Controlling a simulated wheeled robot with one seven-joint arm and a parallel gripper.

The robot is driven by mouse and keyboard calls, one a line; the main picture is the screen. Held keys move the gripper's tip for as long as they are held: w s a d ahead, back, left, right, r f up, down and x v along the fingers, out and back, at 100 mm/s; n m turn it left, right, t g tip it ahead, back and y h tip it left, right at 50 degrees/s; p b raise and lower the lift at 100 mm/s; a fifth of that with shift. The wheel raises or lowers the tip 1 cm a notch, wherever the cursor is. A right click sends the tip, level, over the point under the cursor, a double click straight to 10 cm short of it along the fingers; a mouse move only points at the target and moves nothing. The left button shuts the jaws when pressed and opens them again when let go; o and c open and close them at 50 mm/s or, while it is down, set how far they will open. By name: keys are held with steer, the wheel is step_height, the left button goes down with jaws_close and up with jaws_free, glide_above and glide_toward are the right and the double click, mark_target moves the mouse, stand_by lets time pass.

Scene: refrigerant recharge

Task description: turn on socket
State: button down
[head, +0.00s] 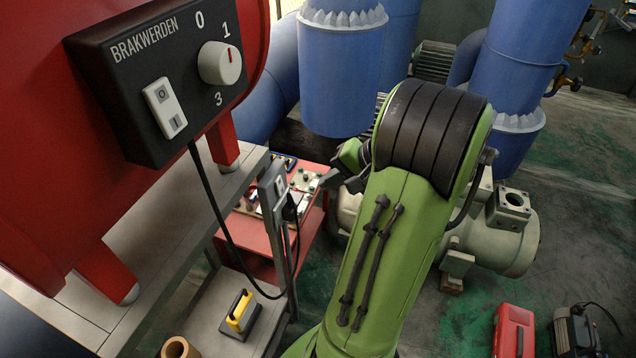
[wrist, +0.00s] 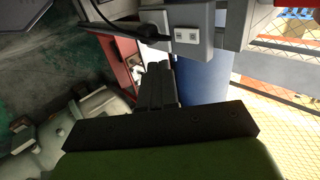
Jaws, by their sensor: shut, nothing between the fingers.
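The socket (head: 280,187) is a small grey-white box on a post at the corner of the metal bench. In the wrist view the socket (wrist: 190,37) shows near the top, with a small pair of switch-like marks on its face. A black plug (wrist: 138,32) with a cable sits on its left part. My gripper (head: 328,181) is shut and empty, to the right of the socket in the head view and apart from it. In the wrist view my gripper (wrist: 157,72) points up, just below the socket and plug. The switch position is too small to tell.
A black control box (head: 165,75) with a knob and rocker switch hangs on the red tank at upper left. A red cart (head: 313,210) with small items stands behind the socket. A yellow-handled tool (head: 240,312) lies on the lower shelf. Blue pipes (head: 342,75) stand behind.

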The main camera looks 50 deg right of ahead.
mark_target(282, 193)
steer(key=b+x, duration=0.1)
steer(key=x, duration=0.2)
steer(key=w+r+x, duration=0.1)
steer(key=x, duration=0.3)
steer(key=b+x, duration=0.1)
steer(key=x, duration=0.2)
steer(key=shift+w+a+r+b, duration=0.1)
steer(key=shift+w+a+b, duration=0.25)
steer(key=shift+w, duration=0.2)
steer(key=shift+w+t, duration=0.15)
steer(key=shift+t, duration=0.15)
